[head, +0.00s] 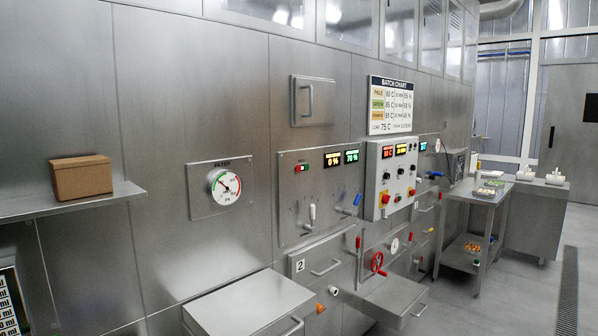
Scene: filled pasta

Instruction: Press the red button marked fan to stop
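A panel (292,200) on the steel wall carries a small box with a red and a green button (302,168) at its upper left. A grey control box (398,172) stands out from the wall to its right, with lit displays and several small knobs. On it a red button on a yellow base (385,198) sits at the lower left, and another red one (411,192) at the lower right. Labels beside the buttons are too small to read, so I cannot tell which is marked fan. Neither of my grippers is in view.
A round filter gauge (225,187) and a shelf with a cardboard box (81,178) are at the left. Steel drawers or ledges (245,305) jut out below the panels. A red handwheel (377,262) is low in the middle. The floor (520,290) at the right is clear.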

